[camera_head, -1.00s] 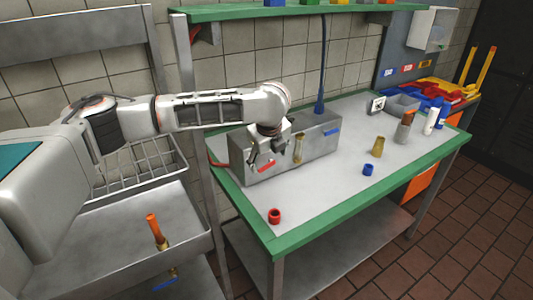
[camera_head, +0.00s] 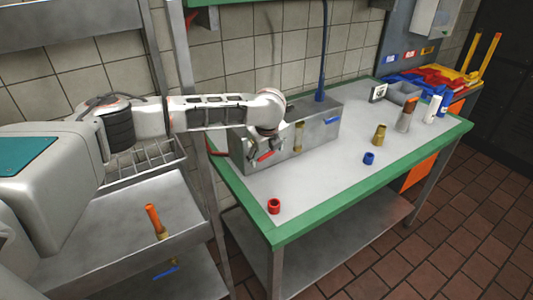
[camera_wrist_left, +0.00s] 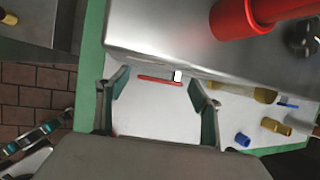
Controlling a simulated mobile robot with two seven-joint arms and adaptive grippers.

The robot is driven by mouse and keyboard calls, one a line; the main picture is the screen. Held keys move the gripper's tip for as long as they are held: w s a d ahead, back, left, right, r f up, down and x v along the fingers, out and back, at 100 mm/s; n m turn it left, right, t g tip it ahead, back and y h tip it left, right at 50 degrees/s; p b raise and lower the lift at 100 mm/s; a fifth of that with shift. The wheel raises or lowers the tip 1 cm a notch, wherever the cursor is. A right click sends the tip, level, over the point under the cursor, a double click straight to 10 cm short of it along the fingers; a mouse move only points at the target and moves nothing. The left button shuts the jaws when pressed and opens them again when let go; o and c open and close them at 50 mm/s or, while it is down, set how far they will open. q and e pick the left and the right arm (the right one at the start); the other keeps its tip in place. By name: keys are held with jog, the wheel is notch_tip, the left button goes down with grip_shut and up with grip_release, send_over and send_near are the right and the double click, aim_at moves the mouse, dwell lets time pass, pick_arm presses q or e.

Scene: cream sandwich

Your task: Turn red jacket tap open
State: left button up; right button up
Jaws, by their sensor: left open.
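The red jacket tap lever (camera_head: 265,157) sits on the front of the grey metal box (camera_head: 310,135) on the green-edged table. In the left wrist view the red lever (camera_wrist_left: 158,80) lies crosswise between the fingertips, with a small white part at its right end. My left gripper (camera_head: 266,154) is open at the box front, its fingers on either side of the lever. The open fingers also show in the left wrist view (camera_wrist_left: 162,88). I cannot tell whether they touch the lever. A blue lever (camera_head: 332,120) is farther right on the box. My right gripper is not in view.
A red ring (camera_head: 274,206), a blue ring (camera_head: 369,158) and a brass fitting (camera_head: 379,135) stand on the table (camera_head: 325,180). A thick red pipe (camera_wrist_left: 235,18) is close in the left wrist view. The table front is mostly clear.

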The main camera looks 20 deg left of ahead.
pick_arm(q)
jog(key=c, duration=1.1)
